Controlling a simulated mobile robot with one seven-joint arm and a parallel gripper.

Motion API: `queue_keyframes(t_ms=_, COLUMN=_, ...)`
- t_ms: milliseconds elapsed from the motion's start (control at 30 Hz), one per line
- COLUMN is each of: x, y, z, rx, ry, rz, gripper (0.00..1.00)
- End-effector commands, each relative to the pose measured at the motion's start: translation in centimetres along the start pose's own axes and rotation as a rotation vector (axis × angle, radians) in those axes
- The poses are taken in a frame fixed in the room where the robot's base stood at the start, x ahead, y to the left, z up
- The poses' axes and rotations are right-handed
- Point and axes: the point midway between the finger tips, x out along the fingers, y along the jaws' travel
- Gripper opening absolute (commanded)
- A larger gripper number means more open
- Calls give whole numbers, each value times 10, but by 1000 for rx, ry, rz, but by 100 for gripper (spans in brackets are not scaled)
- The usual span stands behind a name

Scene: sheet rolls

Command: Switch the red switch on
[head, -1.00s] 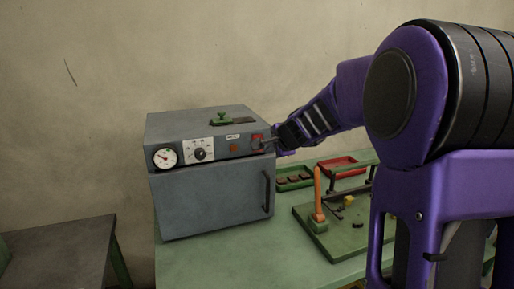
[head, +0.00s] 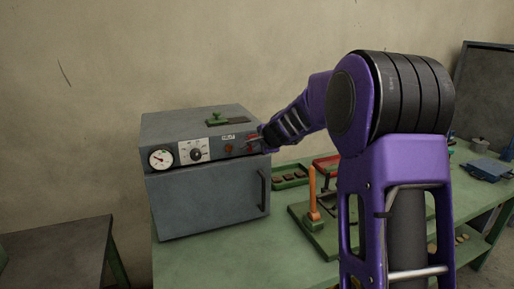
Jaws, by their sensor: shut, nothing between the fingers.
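The red switch (head: 252,147) sits at the right end of the front panel of a grey oven-like box (head: 205,195). My gripper (head: 250,142) is shut and empty, with its tips at or just in front of the switch. The gripper partly covers the switch, so I cannot tell its position or whether the tips touch it. To its left on the panel are a small orange-red lamp (head: 228,149), a white dial with a black knob (head: 195,153) and a round gauge (head: 160,159).
The box stands on a green table (head: 230,255). A green tray (head: 291,177) with dark pieces and a green board with an orange upright handle (head: 313,190) are right of it. My arm covers much of the right side. A dark side table (head: 60,250) stands at left.

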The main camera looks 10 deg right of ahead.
Motion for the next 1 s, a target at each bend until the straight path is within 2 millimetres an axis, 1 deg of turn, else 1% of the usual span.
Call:
queue_keyframes(t_ms=167, x=6, y=5, z=-1, rx=1, ry=1, rz=-23, gripper=0)
queue_keyframes(t_ms=233, x=3, y=0, z=0, rx=1, ry=1, rz=-27, gripper=0)
queue_keyframes(t_ms=533, x=1, y=-3, z=0, rx=1, ry=0, rz=-26, gripper=0)
queue_keyframes(t_ms=800, x=-7, y=-15, z=0, rx=0, ry=0, rz=-28, gripper=0)
queue_keyframes(t_ms=1000, x=-7, y=-14, z=0, rx=0, ry=0, rz=-27, gripper=0)
